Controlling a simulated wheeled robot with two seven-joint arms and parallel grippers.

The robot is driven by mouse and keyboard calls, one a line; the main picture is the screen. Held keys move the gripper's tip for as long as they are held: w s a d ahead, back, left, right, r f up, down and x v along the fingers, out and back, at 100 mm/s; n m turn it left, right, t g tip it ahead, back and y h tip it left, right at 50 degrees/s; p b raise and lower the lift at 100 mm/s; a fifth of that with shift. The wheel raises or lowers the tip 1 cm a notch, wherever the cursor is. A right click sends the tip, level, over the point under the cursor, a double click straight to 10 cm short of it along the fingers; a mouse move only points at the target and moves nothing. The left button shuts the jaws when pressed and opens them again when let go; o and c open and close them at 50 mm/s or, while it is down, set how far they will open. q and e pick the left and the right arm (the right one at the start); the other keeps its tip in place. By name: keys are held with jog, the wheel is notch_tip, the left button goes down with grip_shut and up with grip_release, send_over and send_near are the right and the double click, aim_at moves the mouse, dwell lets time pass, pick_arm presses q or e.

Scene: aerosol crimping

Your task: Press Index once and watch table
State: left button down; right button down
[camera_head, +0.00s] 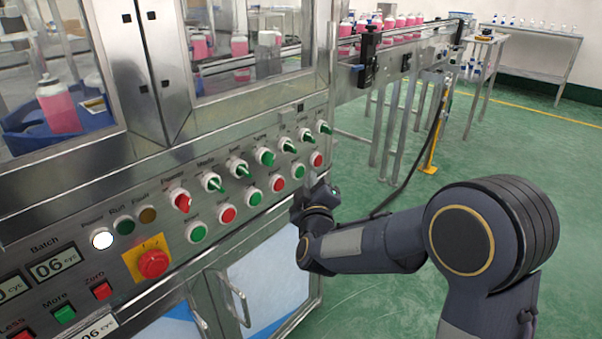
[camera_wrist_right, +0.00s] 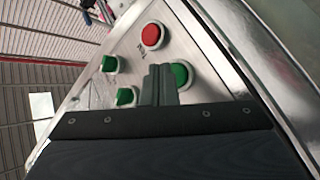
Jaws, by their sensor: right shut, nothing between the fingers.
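The control panel (camera_head: 140,220) runs along the machine front with a row of green and red push buttons, among them a green button (camera_head: 298,171) and a red button (camera_head: 316,159). The small labels are too blurred to tell which button is Index. My right gripper (camera_head: 310,190) is at the far right end of this row, partly hidden by its own wrist. In the right wrist view its fingers (camera_wrist_right: 158,84) are shut and empty, beside a green button (camera_wrist_right: 181,75) and slightly overlapping it. Contact cannot be told. No turning table can be clearly made out. My left gripper is out of view.
Green selector switches (camera_head: 239,170) sit above the buttons. A red emergency stop (camera_head: 153,264) on a yellow plate and a lit white lamp (camera_head: 102,240) are at left. Behind glass, a pink bottle (camera_head: 60,108) stands by a blue tray (camera_head: 20,140). Green floor (camera_head: 370,300) is free at right.

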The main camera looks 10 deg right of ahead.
jog(key=shift+w+a, duration=0.1)
dwell(0.5)
jog(key=shift+w+a, duration=0.15)
jog(key=shift+w, duration=0.1)
jog(key=shift+w+a+p, duration=0.25)
jog(key=shift+w+p, duration=0.05)
dwell(0.7)
dwell(0.3)
jog(key=shift+s+d, duration=0.5)
jog(key=shift+s, duration=0.15)
jog(key=shift+s+d+b, duration=0.15)
jog(key=shift+s+d, duration=0.65)
jog(key=shift+s, duration=0.2)
jog(key=shift+s+d+b, duration=0.15)
jog(key=shift+s+d, duration=0.6)
jog(key=shift+s, duration=0.25)
